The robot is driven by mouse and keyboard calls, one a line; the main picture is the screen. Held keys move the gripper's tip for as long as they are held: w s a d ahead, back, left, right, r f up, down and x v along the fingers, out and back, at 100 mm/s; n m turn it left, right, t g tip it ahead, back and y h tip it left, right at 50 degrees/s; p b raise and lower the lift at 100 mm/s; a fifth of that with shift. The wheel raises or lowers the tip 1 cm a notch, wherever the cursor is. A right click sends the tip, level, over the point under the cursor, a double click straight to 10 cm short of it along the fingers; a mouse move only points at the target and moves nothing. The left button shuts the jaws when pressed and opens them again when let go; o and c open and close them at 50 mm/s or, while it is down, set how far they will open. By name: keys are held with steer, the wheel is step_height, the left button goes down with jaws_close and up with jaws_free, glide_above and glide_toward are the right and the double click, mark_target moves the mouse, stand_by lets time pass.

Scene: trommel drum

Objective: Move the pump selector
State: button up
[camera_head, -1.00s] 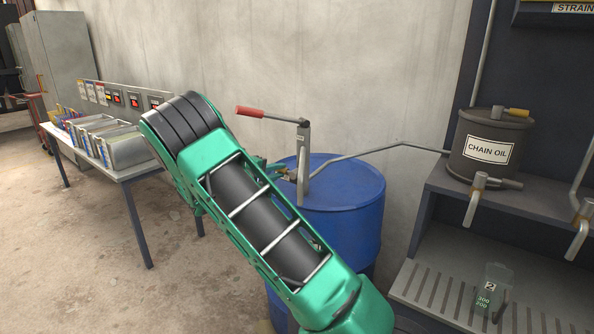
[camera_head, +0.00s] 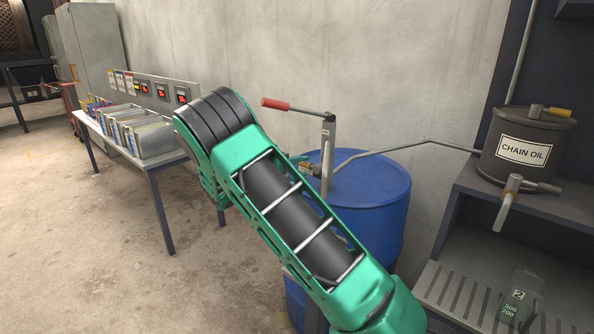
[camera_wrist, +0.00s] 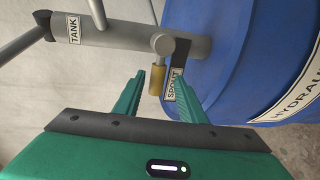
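The pump selector (camera_wrist: 158,72) is a short brass-yellow lever on a grey round pivot, on the grey pipe (camera_wrist: 115,33) beside the blue drum in the wrist view. It lies near the SPOUT label (camera_wrist: 171,88); the TANK label (camera_wrist: 73,30) is at the pipe's other end. My gripper (camera_wrist: 160,78) is open, its two green fingers pointing toward the selector. The lever appears in the gap between the fingertips; I cannot tell how deep it is or whether they touch.
The pump's red handle (camera_head: 275,104) sticks out above the blue drum (camera_head: 372,205). A pipe runs from it toward the CHAIN OIL pot (camera_head: 522,150) on a dark bench. A table with trays (camera_head: 145,135) stands at left. Floor in front of it is clear.

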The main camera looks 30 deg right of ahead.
steer(key=shift+a, duration=0.15)
steer(key=v, duration=1)
steer(key=shift+a, duration=0.2)
steer(key=shift+s, duration=0.15)
